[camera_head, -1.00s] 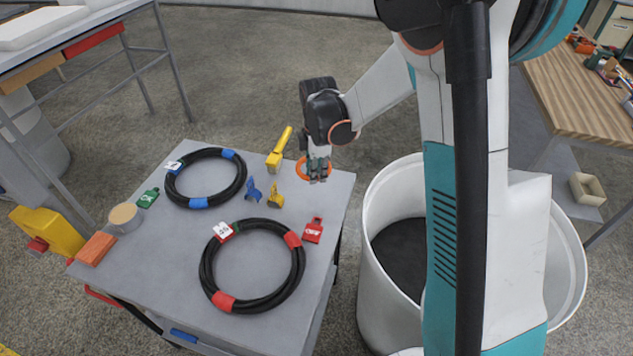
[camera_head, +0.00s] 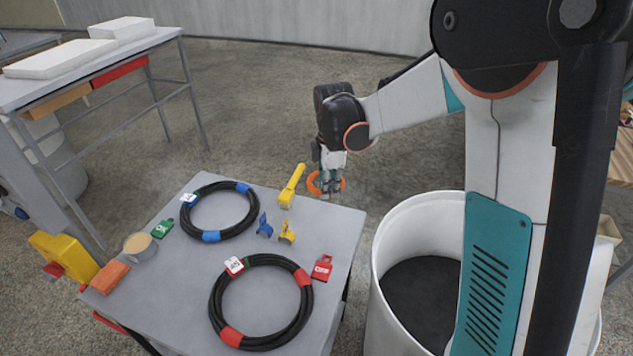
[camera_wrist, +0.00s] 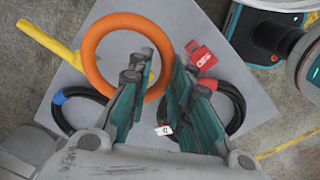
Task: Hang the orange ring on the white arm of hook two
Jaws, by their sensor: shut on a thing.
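The orange ring (camera_head: 312,184) is at my gripper (camera_head: 331,188), above the far right edge of the grey table. My gripper is shut on the ring; the exact contact is partly hidden by the fingers. The ring appears held above the tabletop. Neither hook two nor its white arm can be made out in these views.
The grey table (camera_head: 185,275) holds two black hose coils (camera_head: 215,310) (camera_head: 197,233), a yellow torch-like tool (camera_head: 292,186), a red tag (camera_head: 322,267) and small clips. A white bin (camera_head: 385,262) stands right of it. A shelf table (camera_head: 150,42) stands back left. Open floor lies behind.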

